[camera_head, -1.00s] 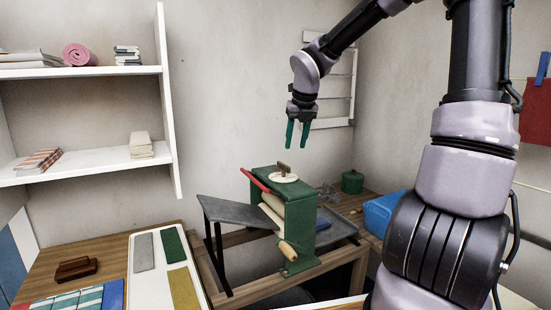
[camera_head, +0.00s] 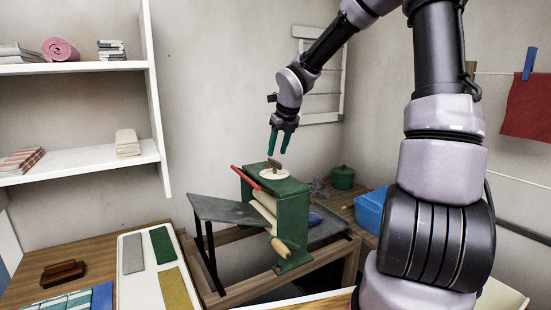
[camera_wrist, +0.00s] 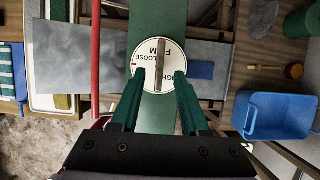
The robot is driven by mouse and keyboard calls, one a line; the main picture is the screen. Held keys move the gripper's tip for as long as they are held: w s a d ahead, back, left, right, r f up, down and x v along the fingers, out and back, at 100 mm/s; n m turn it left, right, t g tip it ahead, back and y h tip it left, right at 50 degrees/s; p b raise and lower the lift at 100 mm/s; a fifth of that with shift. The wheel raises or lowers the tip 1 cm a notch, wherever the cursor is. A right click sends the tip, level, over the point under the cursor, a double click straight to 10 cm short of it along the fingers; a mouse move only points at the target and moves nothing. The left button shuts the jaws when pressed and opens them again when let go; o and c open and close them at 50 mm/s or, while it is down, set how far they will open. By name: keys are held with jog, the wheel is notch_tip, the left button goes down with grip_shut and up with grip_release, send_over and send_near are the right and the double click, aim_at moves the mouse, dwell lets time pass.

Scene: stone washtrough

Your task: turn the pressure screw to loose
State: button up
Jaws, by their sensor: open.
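The pressure screw is a brown bar handle (camera_head: 274,164) on a round cream dial (camera_head: 268,174) on top of the green mangle (camera_head: 292,207). In the wrist view the handle (camera_wrist: 160,64) lies along the picture's vertical across the dial (camera_wrist: 147,76). The lettering LOOSE and FIRM, and part of a third word, show on the dial; a small red mark sits at its left edge. My gripper (camera_head: 278,148) points down just above the handle, its green fingers apart and empty. In the wrist view the fingertips (camera_wrist: 160,74) appear on either side of the handle.
A red lever (camera_head: 246,178) sits beside the dial. A grey board (camera_head: 232,209) reaches out left of the mangle. A blue bin (camera_head: 371,210) and a green pot (camera_head: 342,177) stand to the right. White shelves (camera_head: 80,167) are on the left wall.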

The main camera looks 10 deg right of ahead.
aim_at(275, 161)
jog(key=shift+x, duration=1.95)
grip_shut()
